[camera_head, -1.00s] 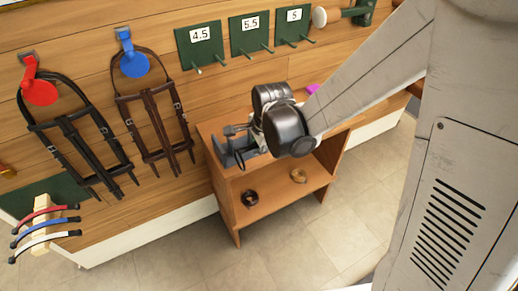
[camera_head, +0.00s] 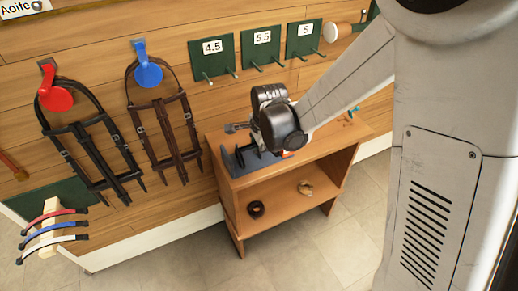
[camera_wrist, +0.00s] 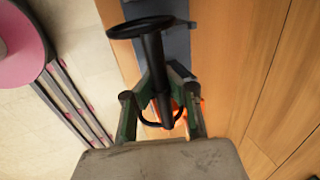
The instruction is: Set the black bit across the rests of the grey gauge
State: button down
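The black bit (camera_wrist: 153,60) shows in the wrist view as a bar with a large ring at its far end and another ring between my fingers. My gripper (camera_wrist: 163,82) appears shut on its bar. The grey gauge (camera_head: 238,166) stands on the left end of the wooden shelf unit's top in the head view. Part of its grey surface (camera_wrist: 177,43) shows beneath the bit in the wrist view. My wrist is above the gauge's right side and hides much of it, the bit and my fingertips in the head view. I cannot tell whether the bit touches the rests.
An orange-red object (camera_wrist: 184,106) lies close to my fingers. The shelf top (camera_head: 325,140) is mostly clear to the right, with a small teal item (camera_head: 350,113). A black ring (camera_head: 256,209) and tan ring (camera_head: 305,188) lie on the lower shelf. Bridles (camera_head: 165,120) hang left.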

jog(key=shift+w+a+f+b, duration=0.3)
jog(key=shift+w+f, duration=0.15)
jog(key=shift+w, duration=0.2)
jog(key=shift+w+a+f+b, duration=0.25)
jog(key=shift+w+f, duration=0.15)
jog(key=shift+w, duration=0.3)
jog(key=shift+w+a+f+b, duration=0.3)
jog(key=shift+w+f, duration=0.15)
jog(key=shift+w, duration=0.2)
jog(key=c, duration=1.5)
grip_release()
jog(key=shift+p+v, duration=2.05)
jog(key=shift+v, duration=1.95)
